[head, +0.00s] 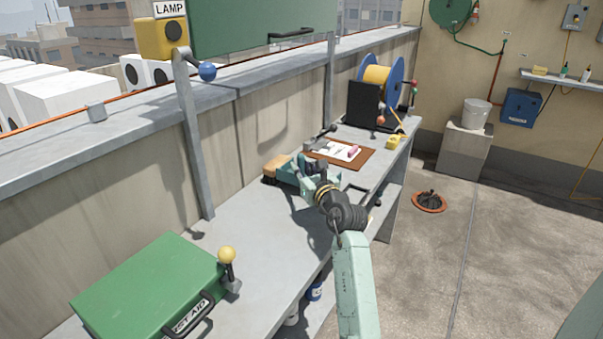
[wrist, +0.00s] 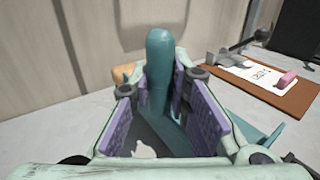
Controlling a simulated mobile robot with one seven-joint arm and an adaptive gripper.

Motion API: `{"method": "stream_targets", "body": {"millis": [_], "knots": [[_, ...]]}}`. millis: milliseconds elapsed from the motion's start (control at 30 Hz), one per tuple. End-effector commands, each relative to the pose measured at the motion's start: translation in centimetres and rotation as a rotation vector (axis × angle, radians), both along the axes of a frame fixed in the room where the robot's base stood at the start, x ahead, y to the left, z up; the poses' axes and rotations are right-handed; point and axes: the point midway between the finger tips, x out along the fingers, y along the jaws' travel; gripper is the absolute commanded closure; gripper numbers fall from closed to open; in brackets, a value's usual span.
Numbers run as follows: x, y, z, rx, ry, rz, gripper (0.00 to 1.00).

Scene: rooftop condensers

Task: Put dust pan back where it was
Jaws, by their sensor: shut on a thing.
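The teal dust pan (head: 287,172) is on or just above the grey bench, near the wall; I cannot tell whether it touches the bench. My gripper (head: 306,176) is at it and partly hides it. In the wrist view the dust pan's rounded handle (wrist: 160,75) stands up between the purple pads of my gripper (wrist: 163,108), which is shut on it. Part of the pan shows to the right, behind the finger. A brush with a tan block (head: 273,167) and dark bristles is just left of the pan; its tan end shows in the wrist view (wrist: 122,74).
A brown clipboard (head: 362,159) with paper and a pink item lies beyond my gripper. A black panel (head: 363,105) and a cable reel (head: 378,76) stand farther back. A green first aid case (head: 150,285) and a yellow-knobbed lever (head: 228,262) are nearer. Bench between is clear.

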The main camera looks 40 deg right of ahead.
Motion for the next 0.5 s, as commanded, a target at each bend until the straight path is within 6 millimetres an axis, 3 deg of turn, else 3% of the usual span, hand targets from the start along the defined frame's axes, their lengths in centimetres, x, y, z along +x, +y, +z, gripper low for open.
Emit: {"method": "stream_targets", "body": {"millis": [200,500], "knots": [[-0.1,0.0,-2.3,0.001,0.001,-0.002,1.0],[-0.1,0.0,-2.6,0.0,0.0,-0.001,1.0]]}}
